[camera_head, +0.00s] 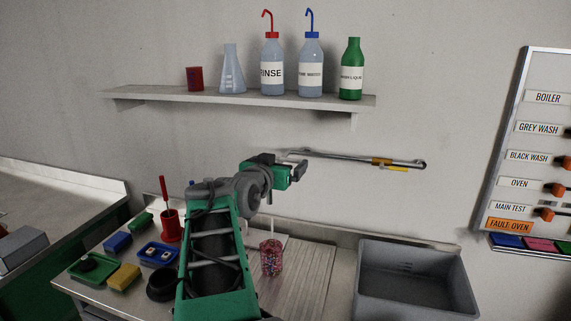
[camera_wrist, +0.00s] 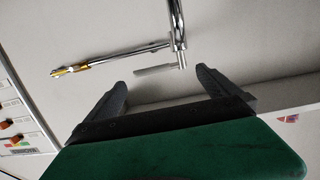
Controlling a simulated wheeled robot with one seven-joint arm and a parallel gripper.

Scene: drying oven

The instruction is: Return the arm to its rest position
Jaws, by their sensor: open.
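My arm rises from the front of the head view, over the bench, and bends to the right. My gripper (camera_head: 297,167) is held in the air below the wall shelf, near the left end of a metal wall-mounted bar (camera_head: 350,159). In the wrist view my gripper (camera_wrist: 160,87) shows two dark fingers spread apart with nothing between them. The metal bar (camera_wrist: 125,55) and its upright pipe lie beyond the fingertips. I cannot tell the exact gap between fingers and bar.
The shelf (camera_head: 240,97) above holds several bottles and a flask. The bench carries a red holder (camera_head: 170,228), trays, a patterned cup (camera_head: 270,258) and a grey sink (camera_head: 415,278). A labelled switch panel (camera_head: 535,150) is at the right.

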